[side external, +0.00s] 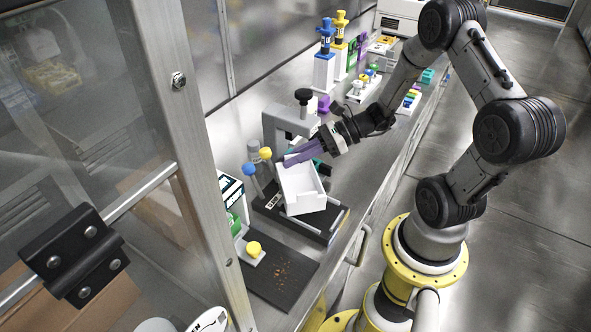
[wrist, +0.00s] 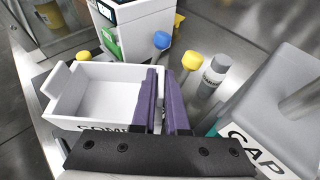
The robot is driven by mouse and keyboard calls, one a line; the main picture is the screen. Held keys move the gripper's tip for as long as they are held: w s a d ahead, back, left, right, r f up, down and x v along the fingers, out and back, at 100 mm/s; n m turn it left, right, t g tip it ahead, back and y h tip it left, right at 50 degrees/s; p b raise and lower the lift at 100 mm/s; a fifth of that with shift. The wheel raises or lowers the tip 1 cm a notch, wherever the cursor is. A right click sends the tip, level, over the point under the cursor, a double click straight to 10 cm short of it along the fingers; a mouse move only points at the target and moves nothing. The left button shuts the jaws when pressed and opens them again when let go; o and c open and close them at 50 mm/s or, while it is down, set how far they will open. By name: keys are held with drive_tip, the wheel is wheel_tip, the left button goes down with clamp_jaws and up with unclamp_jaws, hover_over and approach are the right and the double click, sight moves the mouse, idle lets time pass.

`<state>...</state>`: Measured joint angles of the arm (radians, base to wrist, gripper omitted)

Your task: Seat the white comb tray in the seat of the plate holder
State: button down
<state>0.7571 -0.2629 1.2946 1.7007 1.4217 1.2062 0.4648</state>
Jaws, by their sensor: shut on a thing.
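The white comb tray (side external: 305,203) is an open box, with its lettered front wall (wrist: 100,125) partly covered in the wrist view. My gripper (side external: 290,161) has purple fingers, which also show in the wrist view (wrist: 161,75). It is shut on the tray's right wall in that view, one finger inside and one outside. The tray looks tilted in the side view, over a black base with light rails (side external: 318,230) that appears to be the plate holder. The tray hides most of that base, and I cannot tell whether they touch.
A grey stand with a black knob (side external: 304,96) rises close behind the tray. Blue (side external: 249,169) and yellow (side external: 265,153) knobs stand to its left. A green-and-white box (side external: 231,190) and a dark mat with crumbs (side external: 283,277) lie nearer. Bottles and racks fill the far bench.

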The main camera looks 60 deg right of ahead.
sight(294, 174)
drive_tip(key=shift+f, duration=1.45)
drive_tip(key=shift+f, duration=0.2)
drive_tip(key=c, duration=0.9)
unclamp_jaws()
drive_tip(key=shift+c, duration=0.2)
